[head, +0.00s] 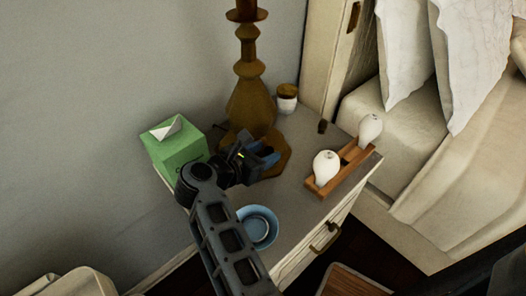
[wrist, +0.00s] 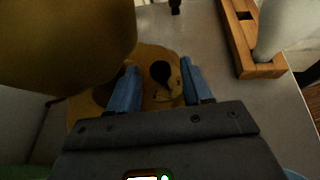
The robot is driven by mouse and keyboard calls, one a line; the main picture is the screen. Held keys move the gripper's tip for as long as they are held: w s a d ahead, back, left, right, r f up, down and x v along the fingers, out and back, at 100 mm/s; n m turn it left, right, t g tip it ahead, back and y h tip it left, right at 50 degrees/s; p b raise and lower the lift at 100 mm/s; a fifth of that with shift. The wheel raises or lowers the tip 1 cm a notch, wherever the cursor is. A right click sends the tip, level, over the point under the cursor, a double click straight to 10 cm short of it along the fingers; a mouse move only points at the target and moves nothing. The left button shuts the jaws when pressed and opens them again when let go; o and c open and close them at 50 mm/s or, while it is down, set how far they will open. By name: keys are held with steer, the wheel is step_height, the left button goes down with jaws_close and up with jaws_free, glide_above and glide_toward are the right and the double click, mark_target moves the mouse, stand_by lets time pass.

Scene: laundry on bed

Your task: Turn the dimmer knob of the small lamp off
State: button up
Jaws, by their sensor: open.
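The lamp (head: 250,97) is a brown-gold turned column on a wide foot, standing on the nightstand. Its shade is out of the frame. In the wrist view the column (wrist: 65,40) fills the upper left and the gold foot (wrist: 150,115) lies below the fingers. A small round dark knob (wrist: 160,71) shows on the foot. My gripper (head: 264,156) is low over the front of the lamp's foot. In the wrist view its blue fingers (wrist: 158,80) are open, one on each side of the knob, with gaps; contact is not visible. In the head view the gripper hides the knob.
The nightstand top (head: 295,205) also holds a green tissue box (head: 178,148) at left, a blue bowl (head: 258,226) in front, a lidded white jar (head: 287,98) behind and a wooden stand (head: 347,168) with two white rounded pieces at right. The bed (head: 440,150) is beyond.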

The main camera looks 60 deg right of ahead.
jaws_close()
stand_by(0.4)
steer(key=shift+s+r, duration=0.1)
steer(key=n+t+p, duration=0.3)
steer(key=shift+s+a+r, duration=0.1)
steer(key=shift+s+r, duration=0.1)
steer(key=shift+s, duration=0.05)
steer(key=n+t+p, duration=0.2)
steer(key=n+t+y+p, duration=0.1)
steer(key=t+p, duration=0.1)
steer(key=p, duration=0.1)
steer(key=shift+s+r+n+p, duration=0.2)
steer(key=shift+s+n+p, duration=0.15)
steer(key=shift+s+n, duration=0.05)
steer(key=n+t+p, duration=0.1)
steer(key=n+t+y+p, duration=0.1)
steer(key=p, duration=0.1)
steer(key=n+t+y+p, duration=0.1)
steer(key=shift+s+d+f+t+p, duration=0.2)
steer(key=shift+d+f+t+p, duration=0.05)
steer(key=shift+d+t+p, duration=0.15)
steer(key=shift+f+n+t+y+p, duration=0.1)
steer(key=shift+n+t+y+p, duration=0.4)
steer(key=shift+n, duration=0.1)
steer(key=shift+s+d+f+n+t+y+p, duration=0.1)
steer(key=shift+s+d+n+t+y+p, duration=0.15)
steer(key=shift+n+t+y, duration=0.2)
